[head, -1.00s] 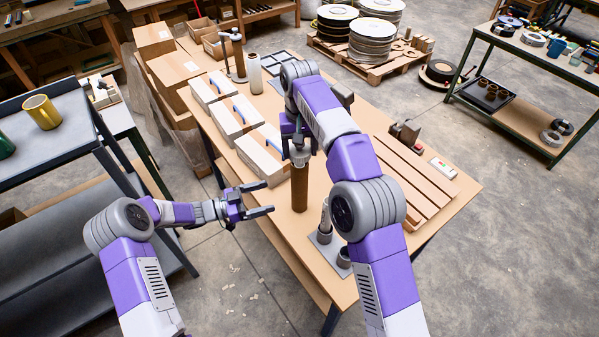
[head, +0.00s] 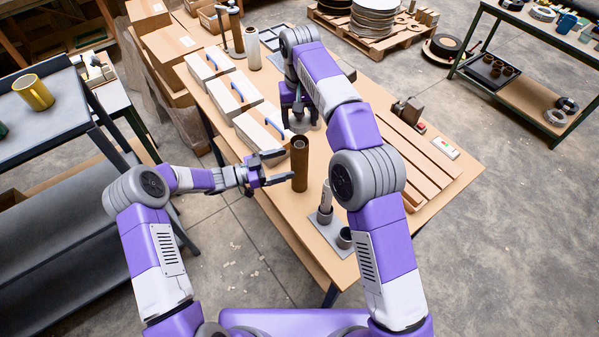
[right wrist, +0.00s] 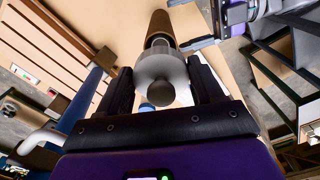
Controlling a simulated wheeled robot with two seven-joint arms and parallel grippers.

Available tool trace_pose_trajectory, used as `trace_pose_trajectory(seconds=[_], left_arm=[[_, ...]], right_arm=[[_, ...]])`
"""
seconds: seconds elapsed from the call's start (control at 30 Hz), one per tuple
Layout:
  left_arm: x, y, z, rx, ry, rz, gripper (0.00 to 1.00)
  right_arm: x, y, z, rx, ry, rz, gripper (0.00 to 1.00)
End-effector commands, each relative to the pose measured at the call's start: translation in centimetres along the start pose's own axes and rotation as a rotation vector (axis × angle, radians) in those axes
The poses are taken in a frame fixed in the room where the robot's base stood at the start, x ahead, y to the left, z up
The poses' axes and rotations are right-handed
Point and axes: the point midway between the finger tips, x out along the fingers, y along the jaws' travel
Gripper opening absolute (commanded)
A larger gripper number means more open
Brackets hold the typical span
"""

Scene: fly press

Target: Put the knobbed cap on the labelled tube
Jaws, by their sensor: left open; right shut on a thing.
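A brown tube (head: 299,168) stands upright on the table, its open top uncovered; I see no label on its visible side. My left gripper (head: 284,166) is open at the tube's left side, its fingertips close to the wall; contact cannot be told. My right gripper (head: 299,112) is beyond the tube and shut on the grey knobbed cap (right wrist: 160,82). In the right wrist view the cap is between the fingers, with the brown tube (right wrist: 160,28) behind it.
White boxes with blue strips (head: 233,92) line the table's left side. Brown planks (head: 415,160) lie on the right, near a small machine part (head: 408,111).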

Motion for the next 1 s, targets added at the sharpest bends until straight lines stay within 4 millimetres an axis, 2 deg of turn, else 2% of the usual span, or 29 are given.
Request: trace_pose_trajectory(seconds=[0.1, 0.3, 0.5, 0.77, 1.0], left_arm=[[2.3, 0.1, 0.0, 0.0, 0.001, 0.003, 0.86], [4.9, 0.0, 0.0, 0.0, 0.0, 0.001, 0.86], [5.9, 0.0, 0.0, 0.0, 0.0, 0.0, 0.86], [6.0, 0.0, 0.0, 0.0, 0.0, 0.0, 0.86], [6.0, 0.0, 0.0, 0.0, 0.0, 0.0, 0.51]], right_arm=[[0.0, 0.0, 0.0, 0.0, 0.0, 0.0, 0.38], [0.0, 0.0, 0.0, 0.0, 0.0, 0.0, 0.38], [0.0, 0.0, 0.0, 0.0, 0.0, 0.0, 0.38], [0.0, 0.0, 0.0, 0.0, 0.0, 0.0, 0.38], [0.0, 0.0, 0.0, 0.0, 0.0, 0.0, 0.38]])
